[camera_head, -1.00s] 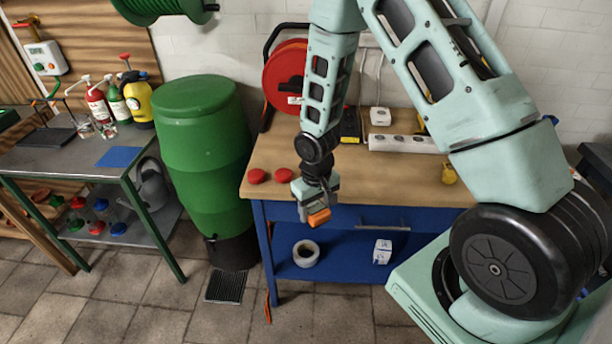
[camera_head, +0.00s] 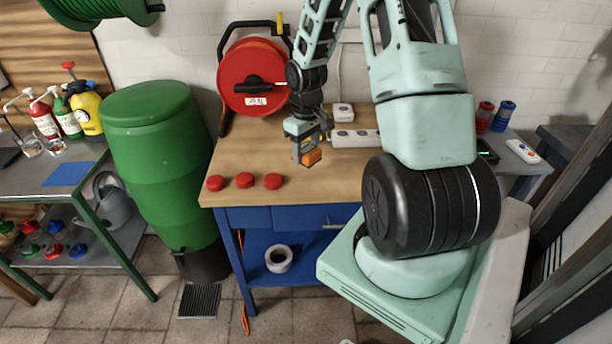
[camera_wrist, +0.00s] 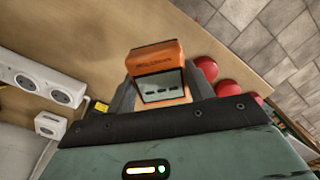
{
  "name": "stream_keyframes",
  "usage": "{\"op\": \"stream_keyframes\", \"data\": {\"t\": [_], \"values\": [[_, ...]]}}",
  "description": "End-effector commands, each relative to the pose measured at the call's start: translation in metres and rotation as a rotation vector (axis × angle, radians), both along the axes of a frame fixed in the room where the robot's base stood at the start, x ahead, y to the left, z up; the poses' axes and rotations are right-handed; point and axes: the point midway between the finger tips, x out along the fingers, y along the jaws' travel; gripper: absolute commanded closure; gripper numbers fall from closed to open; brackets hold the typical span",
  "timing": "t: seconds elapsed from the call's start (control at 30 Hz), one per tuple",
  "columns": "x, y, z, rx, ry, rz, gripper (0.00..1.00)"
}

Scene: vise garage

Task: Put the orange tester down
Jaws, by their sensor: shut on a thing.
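The orange tester (camera_head: 312,157) is held in my gripper (camera_head: 305,148), above the wooden top of the blue workbench (camera_head: 350,180). In the wrist view the orange tester (camera_wrist: 156,60) sits between the two fingers of my gripper (camera_wrist: 160,88), with its grey-framed face showing dark marks. The gripper is shut on it. The bench top (camera_wrist: 90,35) shows behind it, and the tester appears to be clear of the surface, though the gap is hard to judge.
Three red round pieces (camera_head: 244,180) lie along the bench's front left edge. A red cable reel (camera_head: 254,80) and a white socket strip (camera_head: 355,138) stand at the back. A green barrel (camera_head: 160,170) is left of the bench. Bare wood lies between.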

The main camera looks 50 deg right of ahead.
Motion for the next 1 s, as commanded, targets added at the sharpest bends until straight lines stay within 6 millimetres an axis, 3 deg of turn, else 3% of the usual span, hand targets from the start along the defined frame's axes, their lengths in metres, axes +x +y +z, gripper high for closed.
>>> {"op": "stream_keyframes", "data": {"t": [0.1,0.5,0.97,1.0], "values": [[0.0,0.001,-0.021,0.002,0.003,0.001,0.84],[0.0,0.001,-0.068,0.001,0.003,0.0,0.84],[0.0,0.001,-0.078,0.0,0.0,-0.001,0.84],[0.0,0.001,-0.078,-0.001,0.0,-0.001,0.42]]}}
